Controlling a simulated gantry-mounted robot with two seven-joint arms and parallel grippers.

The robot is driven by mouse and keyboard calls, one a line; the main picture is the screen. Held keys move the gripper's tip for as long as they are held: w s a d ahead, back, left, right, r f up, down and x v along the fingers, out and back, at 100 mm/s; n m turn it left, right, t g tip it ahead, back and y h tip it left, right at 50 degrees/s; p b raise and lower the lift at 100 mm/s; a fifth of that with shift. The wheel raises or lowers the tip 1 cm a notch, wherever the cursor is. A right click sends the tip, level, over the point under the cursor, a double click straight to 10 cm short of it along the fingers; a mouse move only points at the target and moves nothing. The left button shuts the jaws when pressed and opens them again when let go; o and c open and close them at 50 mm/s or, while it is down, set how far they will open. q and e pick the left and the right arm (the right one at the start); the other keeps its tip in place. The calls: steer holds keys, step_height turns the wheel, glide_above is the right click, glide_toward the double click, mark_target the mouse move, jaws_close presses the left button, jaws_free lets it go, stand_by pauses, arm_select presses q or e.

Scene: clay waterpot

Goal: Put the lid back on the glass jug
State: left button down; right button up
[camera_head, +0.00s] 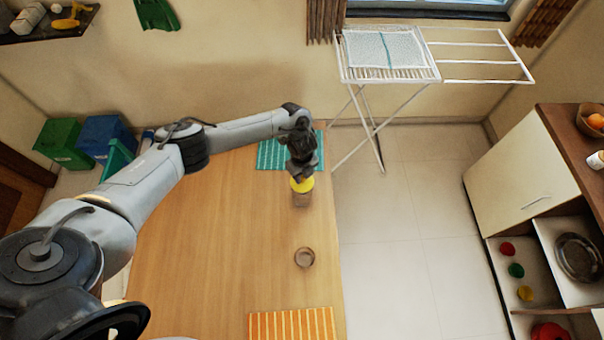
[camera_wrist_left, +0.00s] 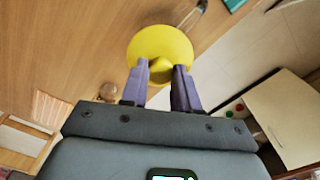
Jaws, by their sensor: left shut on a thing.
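My left gripper (camera_head: 302,174) points down near the table's right edge. It is shut on the knob of a yellow lid (camera_head: 302,186), and the lid fills the space ahead of the fingers (camera_wrist_left: 162,76) in the left wrist view (camera_wrist_left: 160,46). The glass jug (camera_head: 302,200) is brownish and see-through, and stands on the table right below the lid. The lid hides the jug's top, so I cannot tell whether the lid touches the rim. My right gripper is not in view.
A small round dish (camera_head: 305,257) sits nearer on the wooden table (camera_head: 210,240). A teal striped mat (camera_head: 273,154) lies at the far end, an orange striped mat (camera_head: 292,324) at the near end. A drying rack (camera_head: 385,60) stands beyond the right edge.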

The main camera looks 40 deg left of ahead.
arm_select(q)
steer(key=c, duration=0.8)
jaws_free()
steer(key=o, duration=0.5)
steer(key=shift+r, duration=0.1)
steer(key=shift+r+p, duration=1.7)
steer(key=shift+r, duration=0.1)
steer(key=shift+r+p, duration=1.55)
steer(key=shift+r, duration=0.1)
